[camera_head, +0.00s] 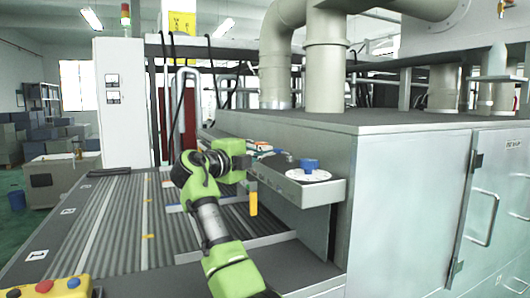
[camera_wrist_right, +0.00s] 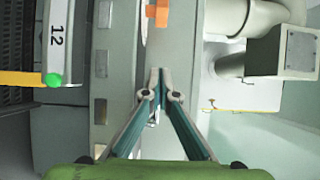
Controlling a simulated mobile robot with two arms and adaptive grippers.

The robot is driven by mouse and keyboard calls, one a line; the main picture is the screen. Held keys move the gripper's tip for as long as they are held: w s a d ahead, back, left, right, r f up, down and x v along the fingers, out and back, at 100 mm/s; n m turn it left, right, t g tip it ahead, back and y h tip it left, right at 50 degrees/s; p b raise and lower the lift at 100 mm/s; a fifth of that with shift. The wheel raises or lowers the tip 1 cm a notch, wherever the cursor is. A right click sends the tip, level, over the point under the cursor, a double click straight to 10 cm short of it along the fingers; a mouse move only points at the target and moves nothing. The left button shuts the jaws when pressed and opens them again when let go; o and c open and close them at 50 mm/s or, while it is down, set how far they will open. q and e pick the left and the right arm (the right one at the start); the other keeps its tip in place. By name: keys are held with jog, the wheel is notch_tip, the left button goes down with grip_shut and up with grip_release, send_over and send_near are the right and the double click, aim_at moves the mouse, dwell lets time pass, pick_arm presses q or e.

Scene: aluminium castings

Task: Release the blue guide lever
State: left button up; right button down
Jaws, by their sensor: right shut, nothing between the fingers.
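No blue lever shows in that view. My left gripper is not in view.
A yellow handle (camera_head: 253,203) hangs below my right wrist. The slatted conveyor bed (camera_head: 110,225) lies left, and the large grey machine housing (camera_head: 400,185) stands right. In the wrist view, a yellow bar (camera_wrist_right: 22,78) with a green end and an orange block (camera_wrist_right: 158,13) show.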

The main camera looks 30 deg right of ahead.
dwell(0.5)
jog(key=shift+a, duration=0.1)
jog(key=v, duration=1.2)
jog(key=shift+r, duration=0.1)
